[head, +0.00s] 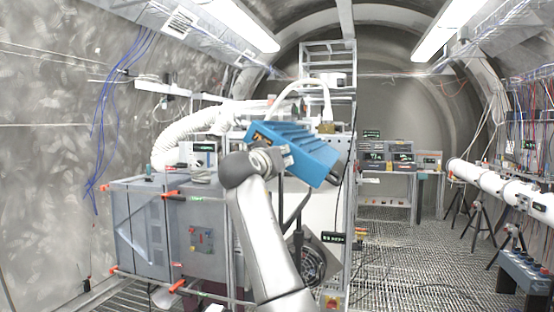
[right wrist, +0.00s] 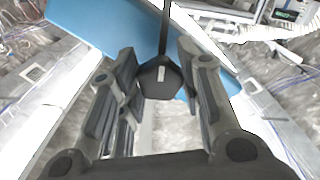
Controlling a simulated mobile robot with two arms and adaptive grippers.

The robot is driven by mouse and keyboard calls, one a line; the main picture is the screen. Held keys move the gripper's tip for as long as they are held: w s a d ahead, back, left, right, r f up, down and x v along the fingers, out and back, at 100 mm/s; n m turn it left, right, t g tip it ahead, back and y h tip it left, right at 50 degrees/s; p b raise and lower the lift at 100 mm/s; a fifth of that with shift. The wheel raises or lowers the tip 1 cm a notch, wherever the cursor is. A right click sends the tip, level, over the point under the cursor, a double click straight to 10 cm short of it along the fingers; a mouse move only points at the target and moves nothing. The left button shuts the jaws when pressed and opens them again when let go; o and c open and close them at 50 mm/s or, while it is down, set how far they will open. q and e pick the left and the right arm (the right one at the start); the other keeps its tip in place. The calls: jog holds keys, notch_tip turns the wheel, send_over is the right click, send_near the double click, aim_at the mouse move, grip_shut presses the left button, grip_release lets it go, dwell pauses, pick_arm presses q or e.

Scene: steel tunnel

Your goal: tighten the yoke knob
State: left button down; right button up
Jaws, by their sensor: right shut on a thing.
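The yoke knob (right wrist: 160,80) is dark and many-sided, with a small pale mark on its face. It shows in the right wrist view, at the end of a thin dark bar. My right gripper (right wrist: 156,66) has its two fingers on either side of the knob and is shut on it. A blue finned housing (right wrist: 120,18) lies behind the knob. In the head view, the housing (head: 312,152) is tilted down to the right, and my right gripper (head: 284,158) is against its near side. The knob is hidden there. My left gripper is not in view.
A grey cabinet (head: 145,225) with red clamps stands at the left. A ribbed white hose (head: 180,138) runs behind it. A metal rack (head: 350,100) rises behind the housing. A white pipe (head: 500,185) on tripods lines the right. The grated floor (head: 420,255) is largely open.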

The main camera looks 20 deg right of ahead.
jog(key=o, duration=1)
jog(key=shift+o, duration=0.2)
jog(key=v, duration=1.2)
jog(key=shift+w, duration=0.1)
